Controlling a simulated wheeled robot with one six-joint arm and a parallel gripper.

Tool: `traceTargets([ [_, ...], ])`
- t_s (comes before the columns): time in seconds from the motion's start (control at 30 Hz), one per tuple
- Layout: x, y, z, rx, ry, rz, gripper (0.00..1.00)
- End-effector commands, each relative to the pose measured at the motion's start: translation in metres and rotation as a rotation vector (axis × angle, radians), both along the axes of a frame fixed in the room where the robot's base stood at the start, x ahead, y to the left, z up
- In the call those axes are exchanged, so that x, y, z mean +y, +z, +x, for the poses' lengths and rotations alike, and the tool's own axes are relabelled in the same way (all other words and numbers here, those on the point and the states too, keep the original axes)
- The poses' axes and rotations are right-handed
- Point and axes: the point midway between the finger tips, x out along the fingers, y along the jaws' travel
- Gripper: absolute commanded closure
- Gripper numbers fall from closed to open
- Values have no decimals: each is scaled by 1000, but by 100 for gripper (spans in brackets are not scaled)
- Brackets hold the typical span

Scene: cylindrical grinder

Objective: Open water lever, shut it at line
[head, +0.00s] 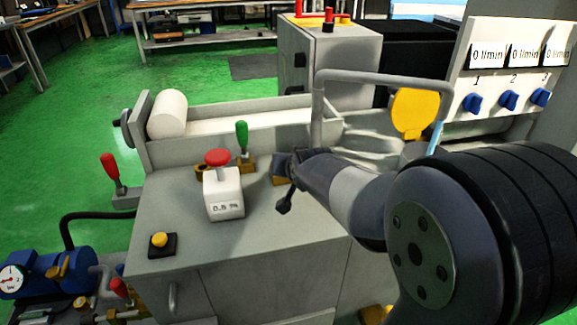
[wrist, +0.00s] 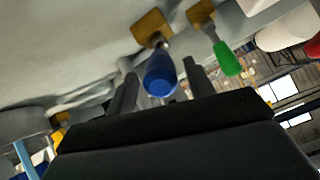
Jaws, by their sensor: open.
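A lever with a blue handle (wrist: 160,76) and a brass base (wrist: 151,28) shows in the wrist view. My gripper (wrist: 158,82) is open, with one finger on each side of the blue handle in that view; I cannot tell whether they touch it. In the head view my gripper (head: 284,182) is over the machine top and hides the blue handle. A green-handled lever (wrist: 227,58) stands just right of the blue one in the wrist view; it also shows upright in the head view (head: 242,137). A light blue upright strip (head: 436,137) stands at the right; no line on it is readable.
A box with a red button (head: 224,194) reads 0.5 with an unclear unit, left of my gripper. A yellow button (head: 160,240) is at the front left. A grey pipe (head: 370,76) arches behind my arm. Three blue knobs (head: 508,101) sit under displays reading 0 l/min.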

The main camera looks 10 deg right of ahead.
Motion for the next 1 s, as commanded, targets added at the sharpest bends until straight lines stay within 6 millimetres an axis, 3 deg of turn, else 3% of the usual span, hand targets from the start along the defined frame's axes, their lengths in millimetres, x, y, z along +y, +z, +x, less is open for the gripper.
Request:
traceTargets([
  [0.2, 0, 27, -33, -3, 0, 0, 49],
  [0.5, 0, 47, -63, -2, 0, 0, 49],
  [1.0, 0, 50, -69, 0, 0, 0, 49],
])
